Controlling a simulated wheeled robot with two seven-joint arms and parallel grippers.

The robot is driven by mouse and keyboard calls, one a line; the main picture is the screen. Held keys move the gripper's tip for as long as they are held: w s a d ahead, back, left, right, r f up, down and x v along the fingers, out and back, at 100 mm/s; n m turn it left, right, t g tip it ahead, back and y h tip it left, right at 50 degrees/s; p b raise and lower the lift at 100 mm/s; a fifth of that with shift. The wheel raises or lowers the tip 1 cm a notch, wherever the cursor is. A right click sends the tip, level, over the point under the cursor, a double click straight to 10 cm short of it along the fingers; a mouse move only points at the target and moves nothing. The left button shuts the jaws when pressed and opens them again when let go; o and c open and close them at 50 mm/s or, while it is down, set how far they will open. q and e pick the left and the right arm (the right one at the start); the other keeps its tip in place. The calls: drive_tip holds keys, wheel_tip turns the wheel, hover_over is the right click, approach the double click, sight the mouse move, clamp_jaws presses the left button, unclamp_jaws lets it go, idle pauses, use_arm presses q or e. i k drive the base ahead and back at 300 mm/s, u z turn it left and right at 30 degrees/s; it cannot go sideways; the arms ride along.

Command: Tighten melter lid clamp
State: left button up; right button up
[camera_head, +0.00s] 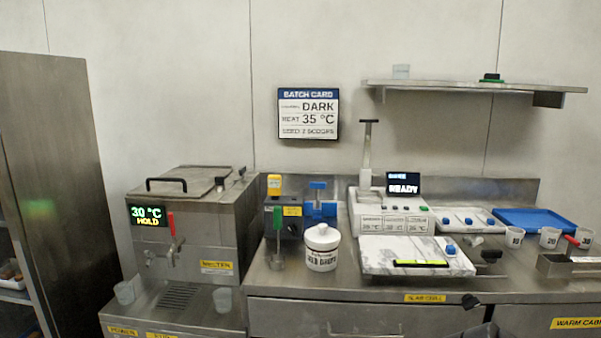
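The melter (200,235) is a steel box at the left with a yellow MELTER label and a display reading 30 °C HOLD. Its flat steel lid (185,181) lies on top, with a black bar handle (166,184). A small dark-topped fitting (220,183), possibly the lid clamp, stands at the lid's right edge; its tightness cannot be told. A red-handled tap (171,225) is on the melter's front. My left gripper is not in view. A dark shape at the bottom edge, right of centre, may be part of my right gripper (471,301); its fingers cannot be made out.
Right of the melter, the steel counter (335,284) holds a white lidded jar (322,248), a marble slab (417,256), a control unit (392,222), a blue tray (535,220) and several cups. A wall shelf (475,86) hangs above. Clear cups stand below the melter's front.

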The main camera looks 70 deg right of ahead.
sight(242, 175)
drive_tip(key=z, duration=1.8)
